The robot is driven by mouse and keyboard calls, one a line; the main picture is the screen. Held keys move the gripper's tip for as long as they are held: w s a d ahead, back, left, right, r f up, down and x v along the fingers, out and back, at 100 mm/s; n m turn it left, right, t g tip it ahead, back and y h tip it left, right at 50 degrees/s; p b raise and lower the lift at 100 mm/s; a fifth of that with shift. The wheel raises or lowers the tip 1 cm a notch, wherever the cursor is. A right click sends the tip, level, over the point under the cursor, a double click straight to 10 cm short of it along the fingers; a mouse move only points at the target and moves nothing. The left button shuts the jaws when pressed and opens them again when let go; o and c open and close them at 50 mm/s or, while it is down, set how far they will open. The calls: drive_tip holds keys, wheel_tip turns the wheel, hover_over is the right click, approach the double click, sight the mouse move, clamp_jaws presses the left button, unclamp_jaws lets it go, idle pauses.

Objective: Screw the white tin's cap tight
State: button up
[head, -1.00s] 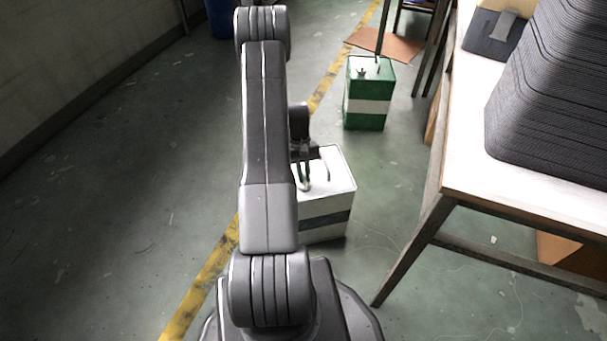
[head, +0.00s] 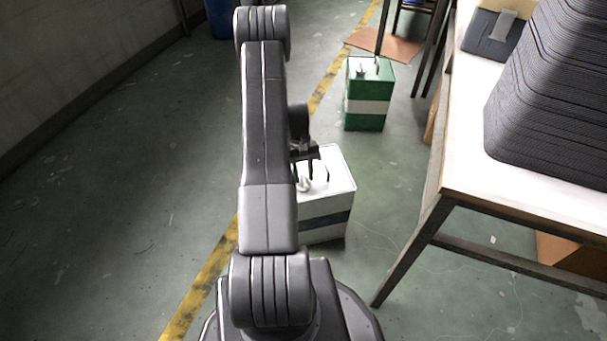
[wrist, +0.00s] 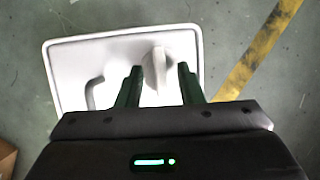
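The white tin (head: 325,205) stands upright on the floor, a white box shape with a dark band around its side. The wrist view looks down on its white top (wrist: 75,65), with a bent carry handle (wrist: 95,92) on the left. Its pale cap (wrist: 155,72) is on the top, and in the head view it shows low beside my arm (head: 306,186). My gripper (wrist: 159,75) is open over the tin. Its two dark green fingers are on either side of the cap, with gaps visible. Part of the tin is hidden by my arm.
A green tin with a white band (head: 367,107) stands farther back. A table (head: 465,170) with a stack of dark trays (head: 555,110) is on the right. A yellow line (head: 205,280) runs along the floor. The floor to the left is clear.

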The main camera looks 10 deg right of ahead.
drive_tip(key=p+v, duration=0.2)
drive_tip(key=v, duration=1.1)
drive_tip(key=shift+r+p, duration=0.25)
drive_tip(key=shift+p, duration=0.1)
drive_tip(key=shift+f, duration=0.1)
drive_tip(key=b+x, duration=0.3)
drive_tip(key=x, duration=1)
drive_tip(key=shift+f, duration=0.3)
drive_tip(key=shift+r, duration=0.1)
drive_tip(key=shift+s+f, duration=0.2)
drive_tip(key=shift+f, duration=0.25)
drive_tip(key=shift+w+a+r+n+h, duration=0.1)
drive_tip(key=shift+r+n+h, duration=0.25)
drive_tip(key=shift+n, duration=0.45)
drive_tip(key=n+h, duration=0.1)
drive_tip(key=n, duration=0.1)
drive_tip(key=n+t+h, duration=0.1)
drive_tip(key=n, duration=0.2)
drive_tip(key=shift+a+n, duration=0.1)
drive_tip(key=shift+n, duration=0.5)
